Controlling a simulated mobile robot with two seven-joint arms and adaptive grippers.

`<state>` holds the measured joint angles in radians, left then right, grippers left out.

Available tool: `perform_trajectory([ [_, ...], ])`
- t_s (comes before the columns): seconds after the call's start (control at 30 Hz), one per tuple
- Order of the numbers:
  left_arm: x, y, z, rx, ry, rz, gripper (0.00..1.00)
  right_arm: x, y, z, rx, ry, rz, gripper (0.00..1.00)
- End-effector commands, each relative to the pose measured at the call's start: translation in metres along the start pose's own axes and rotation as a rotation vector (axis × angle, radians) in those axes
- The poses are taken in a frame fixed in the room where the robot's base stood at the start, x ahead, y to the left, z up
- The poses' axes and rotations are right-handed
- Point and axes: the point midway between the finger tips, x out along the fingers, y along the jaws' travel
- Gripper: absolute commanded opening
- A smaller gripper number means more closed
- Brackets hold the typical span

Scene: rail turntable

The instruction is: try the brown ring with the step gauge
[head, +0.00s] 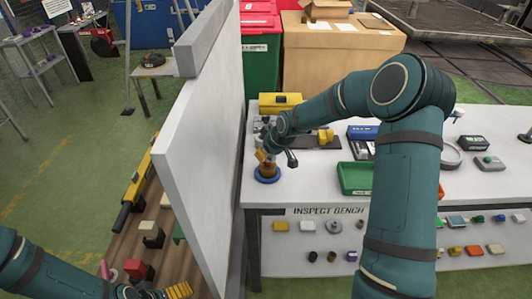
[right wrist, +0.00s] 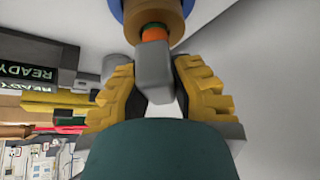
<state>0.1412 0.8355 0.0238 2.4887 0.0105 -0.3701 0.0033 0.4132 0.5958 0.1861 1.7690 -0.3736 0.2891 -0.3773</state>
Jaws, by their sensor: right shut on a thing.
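My right gripper (head: 266,157) is at the left end of the inspect bench, above the brown ring (head: 268,170), which sits on a round blue base (head: 267,180). In the right wrist view, its yellow fingers (right wrist: 157,95) are shut on the grey handle (right wrist: 154,72) of the step gauge. The gauge's orange section (right wrist: 154,32) meets the brown ring (right wrist: 155,12); how deep it goes inside is hidden. The blue base (right wrist: 120,8) shows behind the ring. My left gripper (head: 165,293) is low at the bottom edge of the head view, partly cut off.
A tall white partition (head: 205,150) stands left of the bench (head: 310,187). A green tray (head: 355,178), a yellow box (head: 280,103) and a blue box (head: 362,132) are on the bench. Several coloured pieces lie on the wooden surface (head: 170,255) left of the partition.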

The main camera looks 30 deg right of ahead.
Motion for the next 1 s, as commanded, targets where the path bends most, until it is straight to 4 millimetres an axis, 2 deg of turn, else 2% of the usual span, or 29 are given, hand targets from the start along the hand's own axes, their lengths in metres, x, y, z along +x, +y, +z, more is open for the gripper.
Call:
perform_trajectory([
  [1.0, 0.0083, -0.0032, 0.0011, 0.000, 0.000, 0.000, 0.97, 0.0071, 0.0001, 0.0038, 0.000, 0.001, 0.000, 0.00],
])
